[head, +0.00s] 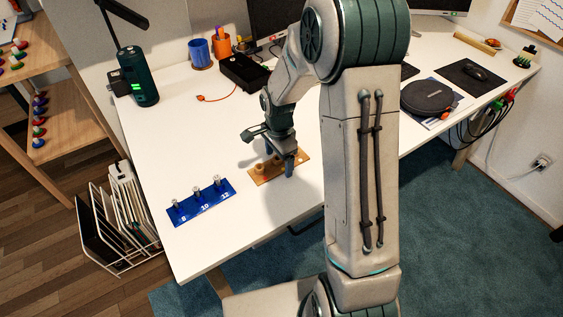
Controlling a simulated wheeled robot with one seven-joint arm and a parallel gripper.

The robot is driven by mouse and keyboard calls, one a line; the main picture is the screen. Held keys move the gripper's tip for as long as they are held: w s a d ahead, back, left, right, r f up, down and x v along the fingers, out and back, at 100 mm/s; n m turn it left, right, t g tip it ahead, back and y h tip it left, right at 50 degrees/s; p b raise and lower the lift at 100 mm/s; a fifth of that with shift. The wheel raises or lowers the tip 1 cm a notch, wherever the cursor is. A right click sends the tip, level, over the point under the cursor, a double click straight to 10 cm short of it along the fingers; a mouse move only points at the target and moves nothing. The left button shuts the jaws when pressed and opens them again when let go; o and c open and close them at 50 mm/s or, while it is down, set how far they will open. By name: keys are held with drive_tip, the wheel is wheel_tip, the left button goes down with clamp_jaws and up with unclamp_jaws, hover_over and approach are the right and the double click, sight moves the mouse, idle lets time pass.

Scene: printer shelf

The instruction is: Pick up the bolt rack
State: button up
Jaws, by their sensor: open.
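A blue rack (203,210) with upright silver bolts and the marks 8, 10 and 12 lies on the white desk near its left front edge; it looks like the bolt rack. A tan rack (263,176) with small round pieces lies just right of it, apart from it. My gripper (269,152) is open, pointing down at the tan rack, one finger near its right part. It is up and right of the blue rack and does not touch it. My fingers partly hide the tan rack, so I cannot tell whether they touch it.
The white desk (180,140) is clear around the blue rack's left side and behind it. A black open box (243,72), a blue cup (200,53), an orange cup (222,47) and a dark green device (139,78) stand at the back. A file holder (122,215) stands on the floor, left.

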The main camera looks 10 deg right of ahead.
drive_tip(key=c, duration=1.1)
